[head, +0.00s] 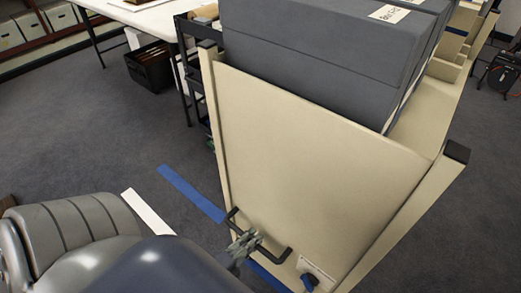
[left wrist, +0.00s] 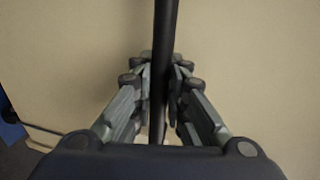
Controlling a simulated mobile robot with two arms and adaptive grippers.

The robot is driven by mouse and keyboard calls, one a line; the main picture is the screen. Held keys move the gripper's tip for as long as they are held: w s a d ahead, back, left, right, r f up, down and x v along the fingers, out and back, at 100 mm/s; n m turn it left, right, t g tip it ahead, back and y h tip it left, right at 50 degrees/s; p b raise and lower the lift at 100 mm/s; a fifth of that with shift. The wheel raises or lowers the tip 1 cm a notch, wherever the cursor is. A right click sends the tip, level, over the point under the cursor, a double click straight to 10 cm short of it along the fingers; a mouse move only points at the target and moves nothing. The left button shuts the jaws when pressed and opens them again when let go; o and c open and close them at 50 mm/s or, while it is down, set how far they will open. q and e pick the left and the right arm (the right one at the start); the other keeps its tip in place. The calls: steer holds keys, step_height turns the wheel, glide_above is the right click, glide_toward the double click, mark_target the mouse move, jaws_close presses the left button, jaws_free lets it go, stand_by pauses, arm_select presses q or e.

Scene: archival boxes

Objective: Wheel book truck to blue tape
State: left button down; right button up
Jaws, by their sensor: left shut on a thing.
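The cream book truck (head: 310,165) stands close in front of me, carrying large dark grey archival boxes (head: 305,45). A black bar handle (head: 275,256) is fixed low on its near end panel. My left gripper (head: 244,244) is shut on this handle. In the left wrist view the black handle (left wrist: 162,30) runs upright between the fingers (left wrist: 160,95), with the cream panel behind. A strip of blue tape (head: 190,192) lies on the floor left of the truck. More blue tape (head: 266,277) shows beneath the handle, partly hidden. My right gripper is out of view.
A white strip (head: 148,212) lies on the floor left of the blue tape. A black shelf cart (head: 186,75) stands just behind the truck's left side. A white table (head: 140,12) and dark crate (head: 150,66) are farther back. Grey carpet (head: 80,130) at left is clear.

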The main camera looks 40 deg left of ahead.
arm_select(q)
steer(key=shift+s+f, duration=0.1)
steer(key=shift+s, duration=1.45)
steer(key=c, duration=1.6)
jaws_free()
steer(key=s, duration=0.4)
steer(key=s+r, duration=0.1)
steer(key=s, duration=0.3)
steer(key=s+r, duration=0.1)
steer(key=s, duration=0.2)
steer(key=shift+s+a+r, duration=0.25)
steer(key=shift+s, duration=0.15)
